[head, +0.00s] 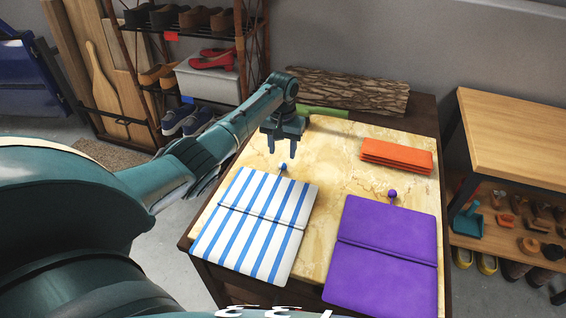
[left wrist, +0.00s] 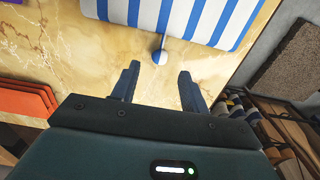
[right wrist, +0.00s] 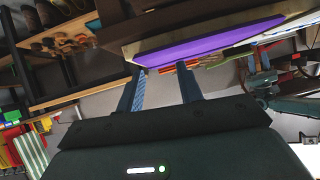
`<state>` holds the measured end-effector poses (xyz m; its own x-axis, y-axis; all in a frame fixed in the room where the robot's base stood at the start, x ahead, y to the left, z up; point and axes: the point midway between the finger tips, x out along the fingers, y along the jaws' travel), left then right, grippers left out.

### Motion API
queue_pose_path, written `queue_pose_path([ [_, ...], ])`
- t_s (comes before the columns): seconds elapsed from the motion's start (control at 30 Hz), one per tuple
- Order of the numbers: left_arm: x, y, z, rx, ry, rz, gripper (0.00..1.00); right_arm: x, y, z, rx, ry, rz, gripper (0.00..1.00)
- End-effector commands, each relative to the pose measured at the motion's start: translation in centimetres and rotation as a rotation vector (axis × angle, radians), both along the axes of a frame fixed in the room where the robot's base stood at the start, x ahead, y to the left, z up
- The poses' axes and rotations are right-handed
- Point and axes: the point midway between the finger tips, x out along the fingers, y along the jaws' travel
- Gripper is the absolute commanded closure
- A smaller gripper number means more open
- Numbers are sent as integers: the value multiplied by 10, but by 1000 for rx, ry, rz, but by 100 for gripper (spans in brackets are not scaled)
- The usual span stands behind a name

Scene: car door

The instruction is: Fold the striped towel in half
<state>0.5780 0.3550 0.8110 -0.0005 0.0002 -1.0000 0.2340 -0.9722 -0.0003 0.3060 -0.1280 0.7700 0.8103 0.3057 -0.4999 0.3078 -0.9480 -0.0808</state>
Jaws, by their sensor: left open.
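The blue-and-white striped towel (head: 252,226) lies flat on the table, with a raised seam across it. A small blue knob (head: 283,167) stands at its far edge; it also shows in the left wrist view (left wrist: 159,57). My left gripper (head: 282,153) is open and empty, pointing down just beyond the knob and apart from it. In the left wrist view, the knob lies ahead, between the directions of the two fingers. My right gripper (right wrist: 161,72) shows only in its own wrist view, open and empty, with the table edge and purple towel ahead of it.
A purple towel (head: 375,275) with a purple knob (head: 392,193) lies right of the striped one. A folded orange cloth (head: 397,155) lies farther back. A log (head: 350,90) stands along the table's back. The marble tabletop (head: 335,150) is clear between them.

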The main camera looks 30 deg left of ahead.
Motion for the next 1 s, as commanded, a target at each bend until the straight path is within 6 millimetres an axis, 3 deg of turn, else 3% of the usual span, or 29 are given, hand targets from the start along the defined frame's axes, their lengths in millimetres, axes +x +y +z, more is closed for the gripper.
queue_pose_path([
  [0.1, -1, -1, -26, -1, 3, 0, 55, 1, 1, -4, 10, -2, -2, 64],
  [0.33, 0, 0, -52, 0, 1, 0, 55, 2, 2, -4, 25, -8, -5, 64],
  [0.7, 0, 0, -57, 0, -1, -1, 55, 5, 2, 0, 34, -17, -11, 64],
  [1.0, 0, 0, -57, 0, -1, 0, 79, 4, 2, -3, 30, -11, -12, 64],
])
